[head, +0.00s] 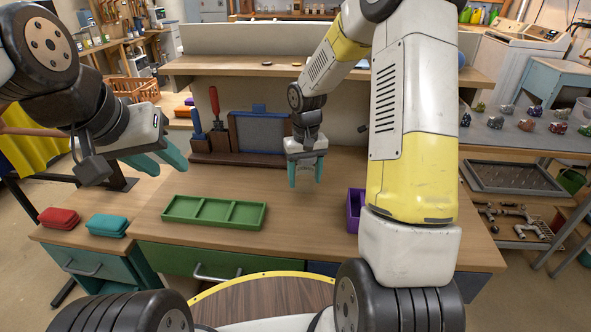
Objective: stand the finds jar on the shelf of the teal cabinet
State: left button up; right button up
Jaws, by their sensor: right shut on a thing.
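My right gripper (306,178) hangs over the back of the wooden workbench, teal fingers pointing down, in front of the dark board. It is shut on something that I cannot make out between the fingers. My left gripper (158,162) is at the left, above the bench's left end, its teal fingers apart and empty. I cannot pick out the finds jar.
A green divided tray (214,212) lies on the bench, with a red case (59,218) and a teal case (107,225) to its left. A purple box (354,208) is partly hidden by my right arm. A raised wooden shelf (235,66) runs behind. The bench middle is clear.

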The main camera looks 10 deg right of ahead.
aim_at(303, 183)
jog(key=shift+w+f, duration=0.1)
jog(key=shift+w, duration=0.9)
jog(key=shift+f, duration=1.75)
jog(key=shift+f, duration=0.1)
jog(key=o, duration=1.6)
